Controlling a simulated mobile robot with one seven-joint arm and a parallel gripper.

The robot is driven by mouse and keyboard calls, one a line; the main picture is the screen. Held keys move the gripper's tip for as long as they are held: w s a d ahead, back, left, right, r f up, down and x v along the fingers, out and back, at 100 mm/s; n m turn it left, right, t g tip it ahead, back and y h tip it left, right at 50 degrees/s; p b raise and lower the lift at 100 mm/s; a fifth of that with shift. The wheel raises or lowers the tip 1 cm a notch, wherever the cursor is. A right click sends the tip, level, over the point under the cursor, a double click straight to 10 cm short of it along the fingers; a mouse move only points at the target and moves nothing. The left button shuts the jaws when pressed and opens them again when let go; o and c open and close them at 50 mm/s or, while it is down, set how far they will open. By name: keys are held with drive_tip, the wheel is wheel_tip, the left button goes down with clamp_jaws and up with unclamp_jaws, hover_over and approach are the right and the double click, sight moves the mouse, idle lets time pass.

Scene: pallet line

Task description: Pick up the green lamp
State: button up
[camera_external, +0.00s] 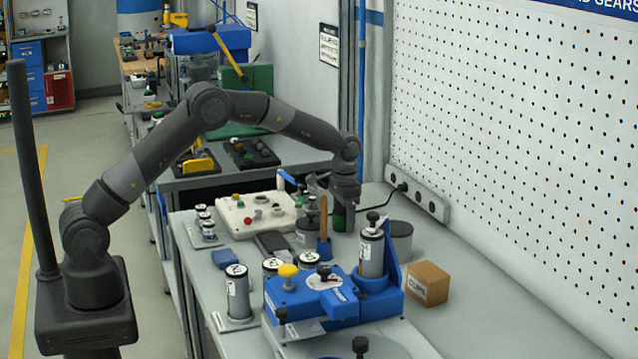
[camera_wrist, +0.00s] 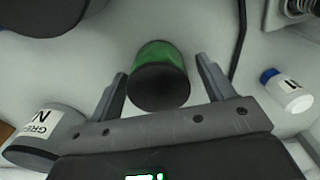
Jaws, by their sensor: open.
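The green lamp (camera_wrist: 163,55) has a green body and a black end. In the wrist view it lies between the two fingers of my gripper (camera_wrist: 165,88), with gaps visible on both sides. My gripper is open. In the external view, my gripper (camera_external: 343,207) is at the far part of the bench, and the green lamp (camera_external: 339,220) shows just below it, partly hidden by the fingers. I cannot tell exactly how deep it sits between the fingers.
A grey labelled cylinder (camera_wrist: 45,135) is close to the left finger. A small white bottle with a blue cap (camera_wrist: 288,92) is on the right. In the external view, a blue fixture (camera_external: 335,300) and a cardboard box (camera_external: 428,283) stand nearer. A white control box (camera_external: 256,212) is to the left.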

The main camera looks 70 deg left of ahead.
drive_tip(key=shift+c, duration=0.4)
drive_tip(key=shift+r, duration=0.1)
drive_tip(key=c, duration=1)
